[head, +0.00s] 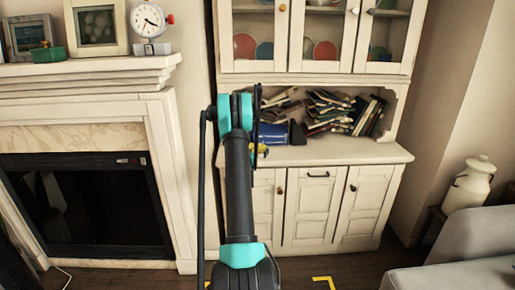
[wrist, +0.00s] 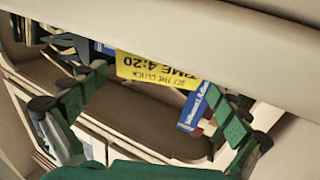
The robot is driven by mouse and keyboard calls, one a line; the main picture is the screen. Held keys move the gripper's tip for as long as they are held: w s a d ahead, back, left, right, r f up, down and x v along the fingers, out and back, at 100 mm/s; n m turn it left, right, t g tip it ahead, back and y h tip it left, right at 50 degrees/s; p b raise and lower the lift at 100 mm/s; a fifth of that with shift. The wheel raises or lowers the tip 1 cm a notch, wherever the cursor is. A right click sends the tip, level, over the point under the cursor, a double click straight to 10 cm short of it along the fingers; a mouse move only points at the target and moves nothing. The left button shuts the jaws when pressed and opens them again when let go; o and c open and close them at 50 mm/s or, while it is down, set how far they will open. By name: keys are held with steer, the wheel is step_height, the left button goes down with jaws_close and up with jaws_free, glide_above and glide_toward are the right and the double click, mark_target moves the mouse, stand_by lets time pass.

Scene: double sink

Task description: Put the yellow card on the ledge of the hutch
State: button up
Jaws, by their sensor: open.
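The yellow card (wrist: 158,70) shows in the wrist view with upside-down print reading "SET THE CLOCK" and "TIME 4:20". It appears in front of blue items, between the two spread green fingers of my gripper (wrist: 152,80). Neither finger is seen touching it; whether it rests on the ledge cannot be told. In the head view only a small yellow patch (head: 262,150) shows beside my arm, which hides most of my gripper. The cream hutch (head: 365,155) has a ledge below its glass-doored top.
The ledge's right part is bare. A fireplace (head: 85,200) with a clock (head: 150,20) on its mantel stands left. A milk can (head: 473,185) and grey sofa stand right.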

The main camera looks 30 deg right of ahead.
steer(key=s+a+r+n+g+y, duration=0.1)
steer(key=s+a+r+g+y, duration=0.15)
steer(key=s+a, duration=0.7)
steer(key=s+a+r+n+g+y, duration=0.1)
steer(key=s+a+r+y, duration=0.15)
steer(key=s+a, duration=0.65)
steer(key=s+a+f+n+g+y, duration=0.1)
steer(key=s+a+f+n+y, duration=0.1)
steer(key=s+a, duration=0.5)
steer(key=s+a+f+n+g+y, duration=0.1)
steer(key=s+a+n+y, duration=0.3)
steer(key=a, duration=0.9)
steer(key=s+a+f+n+g+y, duration=0.1)
steer(key=s+a+f+n+y, duration=0.1)
steer(key=s+a, duration=0.8)
steer(key=shift+s+a+f+n+y, duration=0.2)
steer(key=shift+s+f+n+y, duration=0.2)
steer(key=shift+s+f+y, duration=0.3)
steer(key=shift+w+f, duration=0.1)
